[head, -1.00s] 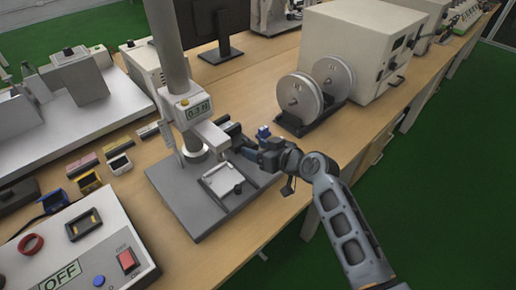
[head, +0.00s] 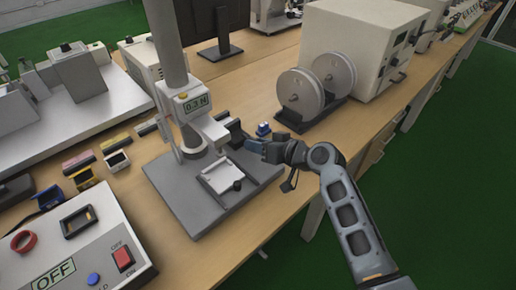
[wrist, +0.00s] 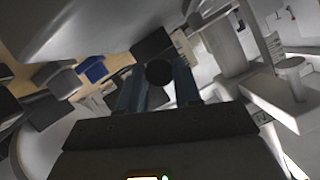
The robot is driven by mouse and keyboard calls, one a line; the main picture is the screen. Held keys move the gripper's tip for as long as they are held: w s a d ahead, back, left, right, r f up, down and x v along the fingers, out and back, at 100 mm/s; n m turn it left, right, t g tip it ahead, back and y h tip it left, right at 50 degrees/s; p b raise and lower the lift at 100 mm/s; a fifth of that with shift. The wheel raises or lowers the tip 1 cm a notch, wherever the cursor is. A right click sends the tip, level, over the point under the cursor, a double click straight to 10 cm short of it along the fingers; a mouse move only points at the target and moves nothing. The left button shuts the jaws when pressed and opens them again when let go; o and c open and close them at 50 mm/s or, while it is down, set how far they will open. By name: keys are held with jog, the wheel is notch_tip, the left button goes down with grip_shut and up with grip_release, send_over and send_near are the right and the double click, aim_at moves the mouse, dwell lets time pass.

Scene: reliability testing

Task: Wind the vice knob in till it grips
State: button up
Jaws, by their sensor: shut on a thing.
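The test stand (head: 205,213) has a grey base plate with a light-coloured square fixture (head: 221,177) on it and a small black knob (head: 238,186) at that fixture's front corner. A dark block (head: 236,131) stands at the plate's right side. My gripper (head: 250,146) comes in from the right beside this block, above the plate's right edge. In the wrist view, a round black knob (wrist: 159,73) sits between my two fingers, and they are shut on it. In the head view my gripper hides this knob. I cannot tell whether any vice jaws touch a workpiece.
The stand's gauge (head: 196,103) seems to read 0.3 N. A small blue item (head: 263,129) stands just behind my gripper. Two grey reels (head: 318,91) stand behind on the right. A control box (head: 75,248) marked OFF is at front left.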

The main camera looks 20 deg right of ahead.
jog(key=o, duration=1)
jog(key=shift+o, duration=0.2)
jog(key=shift+v, duration=3.9)
